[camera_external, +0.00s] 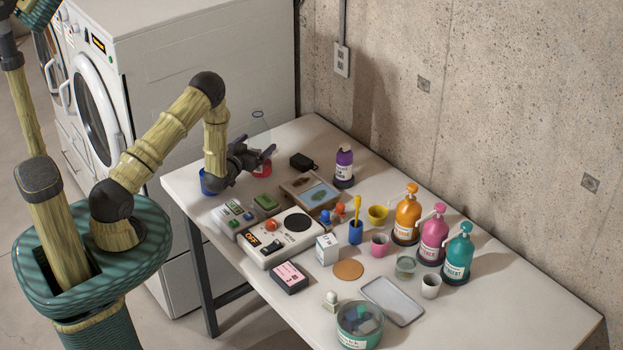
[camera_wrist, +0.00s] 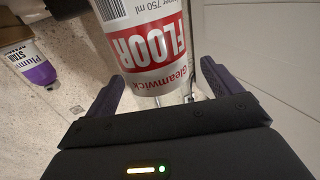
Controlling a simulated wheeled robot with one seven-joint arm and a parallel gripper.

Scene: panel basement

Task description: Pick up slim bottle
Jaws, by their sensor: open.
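A clear bottle with a red and white FLOOR label (camera_wrist: 155,50) fills the upper middle of the wrist view. In the external view its clear upper part (camera_external: 260,122) rises behind my gripper (camera_external: 256,155), which hides part of it. My gripper is open, with one dark finger on each side of the bottle in the wrist view (camera_wrist: 162,78). I cannot tell whether the fingers touch it. A purple-labelled bottle (camera_external: 344,165) stands farther right along the wall side; it also shows at the left of the wrist view (camera_wrist: 38,68).
A blue cup (camera_external: 208,184) is close beside my gripper. A black box (camera_external: 302,161), a framed tray (camera_external: 312,191) and a control box (camera_external: 283,240) lie nearby. Orange, pink and teal pump bottles (camera_external: 460,254) line the right. The washing machine (camera_external: 200,80) stands behind the table's left end.

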